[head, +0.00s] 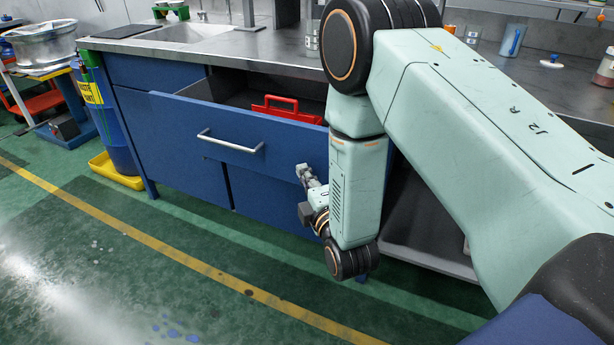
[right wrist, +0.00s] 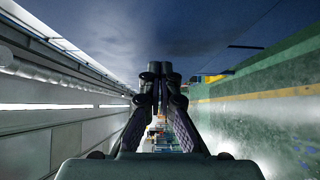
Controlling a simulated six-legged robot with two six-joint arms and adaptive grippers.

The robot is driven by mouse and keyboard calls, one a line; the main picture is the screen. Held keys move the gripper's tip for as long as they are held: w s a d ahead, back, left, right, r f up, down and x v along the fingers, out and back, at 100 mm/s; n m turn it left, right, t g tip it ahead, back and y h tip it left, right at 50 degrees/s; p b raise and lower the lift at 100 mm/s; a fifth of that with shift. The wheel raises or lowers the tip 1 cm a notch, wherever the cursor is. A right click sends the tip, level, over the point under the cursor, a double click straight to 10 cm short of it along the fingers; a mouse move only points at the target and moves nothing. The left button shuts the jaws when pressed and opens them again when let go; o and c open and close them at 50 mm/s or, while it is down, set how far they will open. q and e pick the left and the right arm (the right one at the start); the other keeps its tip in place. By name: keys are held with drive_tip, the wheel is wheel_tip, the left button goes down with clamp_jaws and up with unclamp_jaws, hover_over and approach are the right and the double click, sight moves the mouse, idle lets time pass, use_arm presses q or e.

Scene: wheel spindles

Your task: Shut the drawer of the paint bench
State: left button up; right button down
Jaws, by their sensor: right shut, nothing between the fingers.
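The paint bench (head: 128,71) is a blue cabinet with a grey worktop, in the middle of the head view. Its wide blue drawer (head: 185,119) stands pulled out, with its inside visible and a silver bar handle (head: 230,142) across the front. A red carrier (head: 284,107) lies inside. My right gripper (head: 303,172) is in front of the drawer's right part, close to the front; I cannot tell if it touches. The right wrist view shows its fingers (right wrist: 161,76) shut together and empty. My right arm hides the drawer's right end. My left gripper is not in view.
A sink (head: 185,32) is set in the worktop. A blue drum (head: 108,110) on a yellow tray (head: 115,172) stands at the bench's left end. A blue cup (head: 511,40) stands at the back right. Green floor with a yellow line (head: 150,239) is clear in front.

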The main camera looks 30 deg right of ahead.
drive_tip(key=shift+w+d, duration=0.3)
drive_tip(key=shift+d, duration=0.1)
drive_tip(key=w+d, duration=0.2)
drive_tip(key=d, duration=0.1)
drive_tip(key=w+d+p, duration=0.1)
drive_tip(key=w+d, duration=0.2)
drive_tip(key=d, duration=0.1)
drive_tip(key=w+d+p, duration=0.1)
drive_tip(key=w+d, duration=0.2)
drive_tip(key=shift+d+r, duration=0.1)
drive_tip(key=shift+d, duration=0.2)
drive_tip(key=w+d, duration=0.2)
drive_tip(key=w+d+b, duration=0.1)
drive_tip(key=w+d, duration=0.1)
drive_tip(key=d, duration=0.1)
drive_tip(key=w+d, duration=0.2)
drive_tip(key=shift+w+d, duration=0.15)
drive_tip(key=shift+d, duration=0.2)
drive_tip(key=shift+w+d+b, duration=0.35)
drive_tip(key=shift+d+b, duration=0.05)
drive_tip(key=shift+d, duration=0.1)
drive_tip(key=shift+w+d+r, duration=0.15)
drive_tip(key=shift+d+r, duration=0.05)
drive_tip(key=shift+d+r, duration=0.1)
